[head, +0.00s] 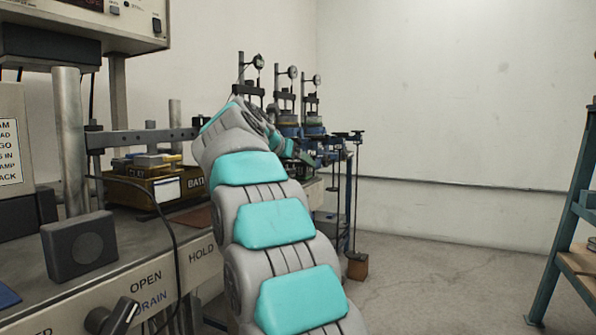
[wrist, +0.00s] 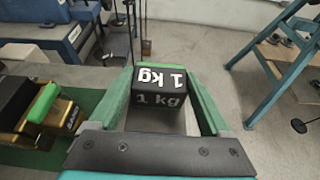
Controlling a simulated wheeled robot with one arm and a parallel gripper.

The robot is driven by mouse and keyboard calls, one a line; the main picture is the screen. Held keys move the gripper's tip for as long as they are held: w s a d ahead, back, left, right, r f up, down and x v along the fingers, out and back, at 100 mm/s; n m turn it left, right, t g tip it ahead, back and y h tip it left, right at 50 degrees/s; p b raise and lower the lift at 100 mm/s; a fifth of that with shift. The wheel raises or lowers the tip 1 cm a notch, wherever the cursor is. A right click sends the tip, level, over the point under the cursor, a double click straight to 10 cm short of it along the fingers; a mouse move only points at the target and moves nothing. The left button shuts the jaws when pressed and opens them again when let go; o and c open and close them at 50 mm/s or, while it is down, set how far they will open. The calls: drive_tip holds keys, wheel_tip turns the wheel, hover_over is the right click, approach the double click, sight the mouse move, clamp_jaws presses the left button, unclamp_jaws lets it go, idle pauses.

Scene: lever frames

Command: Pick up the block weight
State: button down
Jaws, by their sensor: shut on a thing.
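The block weight (wrist: 162,86) is a small dark block with "1 kg" in white on two faces. In the wrist view it sits between the two green fingers of my gripper (wrist: 165,97), near their tips. My gripper is shut on it. In the head view my grey and teal arm reaches toward the back of the bench, and its end is mostly hidden behind my own wrist. I cannot make out the block weight in that view. What lies directly under the block is hard to tell.
A brass-coloured crate (head: 150,184) stands on the bench at the left. A dark grey box (head: 78,247) sits near the bench's front edge. Dial gauge stands (head: 290,100) rise at the back. A blue-green ladder (head: 566,215) stands at the right. The floor between is open.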

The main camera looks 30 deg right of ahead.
drive_tip(key=shift+r, duration=0.25)
drive_tip(key=shift+a+r, duration=0.1)
drive_tip(key=shift+r, duration=0.6)
drive_tip(key=shift+s+r+p, duration=0.1)
drive_tip(key=shift+r+p, duration=0.45)
drive_tip(key=shift+r, duration=0.4)
drive_tip(key=shift+s+a+b, duration=0.15)
drive_tip(key=shift+s+b, duration=0.4)
drive_tip(key=shift+s, duration=0.8)
drive_tip(key=s+a+r+b, duration=0.1)
drive_tip(key=s+a+b, duration=0.1)
drive_tip(key=s, duration=1.1)
drive_tip(key=shift+r, duration=0.2)
